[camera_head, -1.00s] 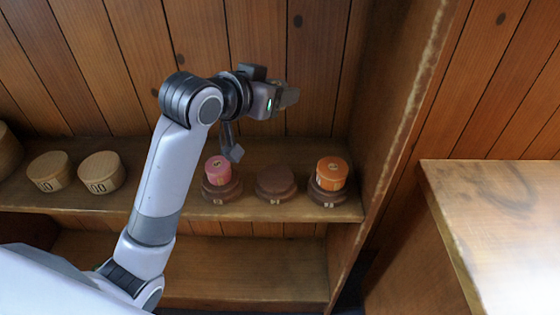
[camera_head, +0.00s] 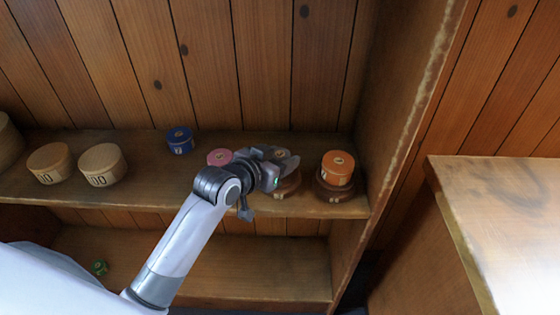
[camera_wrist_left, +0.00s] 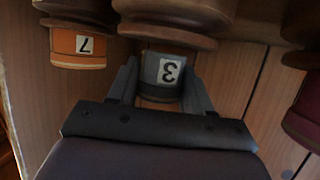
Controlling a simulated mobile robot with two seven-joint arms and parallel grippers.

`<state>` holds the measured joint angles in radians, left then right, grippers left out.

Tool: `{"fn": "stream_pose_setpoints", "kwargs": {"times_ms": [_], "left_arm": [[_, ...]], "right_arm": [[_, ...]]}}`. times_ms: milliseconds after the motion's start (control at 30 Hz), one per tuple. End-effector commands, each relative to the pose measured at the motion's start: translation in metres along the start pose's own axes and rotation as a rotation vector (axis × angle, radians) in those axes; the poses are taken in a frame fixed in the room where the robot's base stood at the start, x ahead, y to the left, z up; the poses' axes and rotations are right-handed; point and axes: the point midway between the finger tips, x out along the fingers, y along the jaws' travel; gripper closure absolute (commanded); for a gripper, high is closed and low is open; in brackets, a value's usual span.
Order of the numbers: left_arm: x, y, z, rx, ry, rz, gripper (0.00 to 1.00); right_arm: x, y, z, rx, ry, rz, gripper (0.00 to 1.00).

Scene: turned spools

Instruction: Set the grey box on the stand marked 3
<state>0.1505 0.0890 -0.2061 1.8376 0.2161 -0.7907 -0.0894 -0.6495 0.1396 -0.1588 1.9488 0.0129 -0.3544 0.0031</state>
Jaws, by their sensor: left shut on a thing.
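The grey box (camera_wrist_left: 162,75), with a white label reading 3, is between the jaws of my left gripper (camera_wrist_left: 160,88). In the head view my left gripper (camera_head: 283,163) is right over the middle dark brown stand (camera_head: 287,187), and the box is mostly hidden by it. In the wrist view, which is upside down, the box is at the top of this stand (camera_wrist_left: 175,28); I cannot tell whether they touch. The stand's mark is too small to read. My right gripper is not in view.
An orange box (camera_head: 338,166) marked 7 sits on the right stand (camera_head: 340,192). A pink box (camera_head: 219,157) is left of my gripper. A blue box (camera_head: 180,140) and two round wooden boxes (camera_head: 102,164) (camera_head: 50,163) stand further left. A green box (camera_head: 100,268) is on the lower shelf.

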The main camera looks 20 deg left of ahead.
Motion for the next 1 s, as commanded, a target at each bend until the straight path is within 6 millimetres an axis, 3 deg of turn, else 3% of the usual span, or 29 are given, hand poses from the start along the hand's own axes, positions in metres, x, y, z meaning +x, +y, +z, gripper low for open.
{"fn": "stream_pose_setpoints", "kwargs": {"times_ms": [433, 467, 533, 1000], "left_arm": [[0.0035, 0.0001, 0.0084, 0.001, 0.001, 0.000, 0.79], [0.0036, 0.0001, 0.0086, 0.001, 0.001, 0.000, 0.47], [0.0034, 0.0001, 0.0081, 0.000, 0.001, 0.000, 0.25], [-0.0057, -0.0004, 0.0050, 0.001, 0.001, -0.001, 0.25]], "right_arm": [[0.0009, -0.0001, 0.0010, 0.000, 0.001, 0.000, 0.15], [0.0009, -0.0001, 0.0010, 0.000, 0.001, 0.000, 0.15], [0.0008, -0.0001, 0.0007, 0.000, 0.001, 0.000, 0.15], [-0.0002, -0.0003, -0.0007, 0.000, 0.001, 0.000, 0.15]]}}
